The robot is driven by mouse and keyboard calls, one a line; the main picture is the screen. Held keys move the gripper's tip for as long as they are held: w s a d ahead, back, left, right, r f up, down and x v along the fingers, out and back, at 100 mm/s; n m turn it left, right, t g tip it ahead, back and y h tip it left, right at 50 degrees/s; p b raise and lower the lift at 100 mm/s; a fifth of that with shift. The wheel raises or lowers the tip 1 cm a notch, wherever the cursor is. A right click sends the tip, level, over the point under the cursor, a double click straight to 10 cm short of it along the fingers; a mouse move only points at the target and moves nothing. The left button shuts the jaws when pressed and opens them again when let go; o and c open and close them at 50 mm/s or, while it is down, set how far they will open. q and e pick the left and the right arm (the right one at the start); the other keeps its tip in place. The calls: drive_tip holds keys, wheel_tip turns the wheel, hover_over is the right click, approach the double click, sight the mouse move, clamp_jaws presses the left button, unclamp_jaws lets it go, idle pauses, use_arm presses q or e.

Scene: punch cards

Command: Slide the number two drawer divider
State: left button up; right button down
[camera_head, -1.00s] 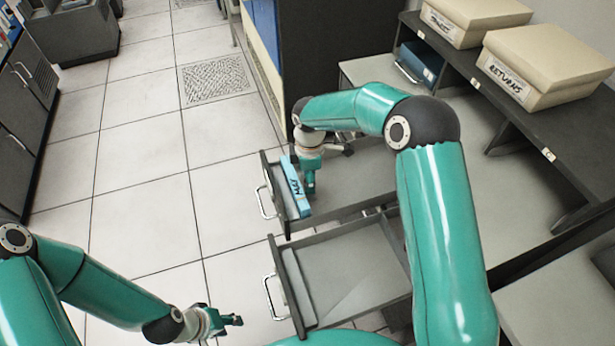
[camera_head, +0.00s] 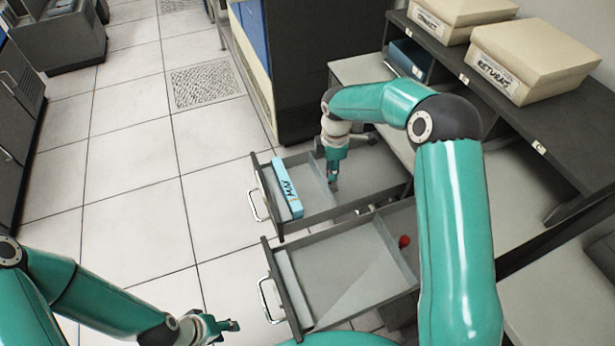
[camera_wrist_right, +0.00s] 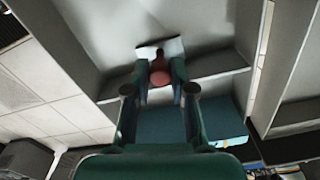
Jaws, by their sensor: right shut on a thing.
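My right gripper (camera_head: 333,182) is low inside the farther open drawer (camera_head: 348,201). In the right wrist view the gripper (camera_wrist_right: 160,88) is shut on a red knob (camera_wrist_right: 160,77) at a grey divider (camera_wrist_right: 218,73) that crosses the drawer. A light blue box (camera_head: 287,188) with a dark label lies by the drawer's front, with a gap between it and the gripper. The nearer open drawer (camera_head: 345,284) has its own divider with a red knob (camera_head: 404,241). I see no divider numbers. My left gripper (camera_head: 225,327) hangs over the floor, away from both drawers; its jaw opening is unclear.
Both drawers have metal front handles (camera_head: 257,206). A dark desk with shelf carries cream boxes, one marked RETURNS (camera_head: 520,65). A dark cabinet (camera_head: 300,70) stands behind the drawers. The tiled floor (camera_head: 130,190) at left is clear.

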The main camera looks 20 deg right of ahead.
drive_tip(key=d, duration=0.4)
drive_tip(key=shift+w+d+r, duration=0.1)
drive_tip(key=shift+w+d, duration=0.05)
drive_tip(key=shift+d, duration=0.2)
drive_tip(key=c, duration=1)
unclamp_jaws()
drive_tip(key=shift+a, duration=0.1)
wheel_tip(320, 180, up, 12)
drive_tip(key=shift+f, duration=0.1)
